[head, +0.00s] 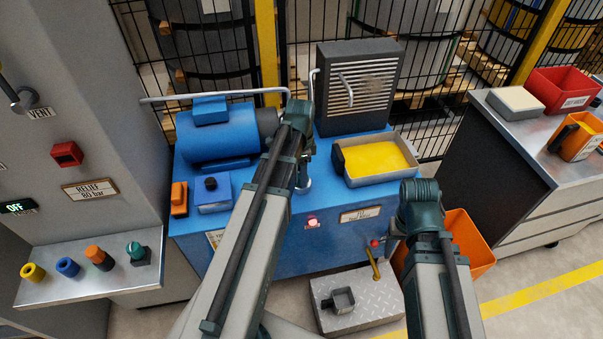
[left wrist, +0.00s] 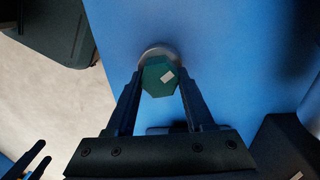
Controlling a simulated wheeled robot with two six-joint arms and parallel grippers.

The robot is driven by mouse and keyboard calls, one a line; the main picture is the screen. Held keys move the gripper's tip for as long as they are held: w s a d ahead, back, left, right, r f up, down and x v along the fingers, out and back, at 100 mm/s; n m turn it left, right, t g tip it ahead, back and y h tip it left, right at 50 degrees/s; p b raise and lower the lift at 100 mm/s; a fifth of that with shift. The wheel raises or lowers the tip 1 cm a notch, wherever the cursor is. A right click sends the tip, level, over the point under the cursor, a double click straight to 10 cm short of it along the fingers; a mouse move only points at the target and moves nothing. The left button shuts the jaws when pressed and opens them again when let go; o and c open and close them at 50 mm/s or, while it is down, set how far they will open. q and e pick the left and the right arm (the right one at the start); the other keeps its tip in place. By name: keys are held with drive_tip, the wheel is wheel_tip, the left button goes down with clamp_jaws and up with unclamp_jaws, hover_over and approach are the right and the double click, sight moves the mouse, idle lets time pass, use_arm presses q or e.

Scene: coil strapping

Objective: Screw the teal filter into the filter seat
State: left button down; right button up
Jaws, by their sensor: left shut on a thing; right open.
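In the left wrist view my left gripper (left wrist: 158,84) points down at the blue tank top and is shut on the teal filter (left wrist: 157,76), a hexagonal piece with a small white label. The round grey filter seat (left wrist: 157,51) shows just behind the filter, which overlaps it; I cannot tell whether the threads are engaged. In the head view my left arm covers most of this spot. My right gripper (left wrist: 32,160) shows as two dark, separated fingers at the lower left of the left wrist view, open and empty. In the head view its fingers are hidden below the wrist.
On the blue power unit stand a blue motor (head: 218,135), a dark cooler (head: 357,85) and a tray with a yellow pad (head: 379,160). Several coloured caps and a teal knob (head: 136,250) sit on the left shelf. An orange bin (head: 468,243) stands at right.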

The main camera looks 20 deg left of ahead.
use_arm(q)
drive_tip(key=m, duration=0.8)
drive_tip(key=m, duration=0.3)
drive_tip(key=shift+s+d+y, duration=0.1)
drive_tip(key=shift+y, duration=0.2)
drive_tip(key=m, duration=0.5)
drive_tip(key=m, duration=0.4)
idle(0.4)
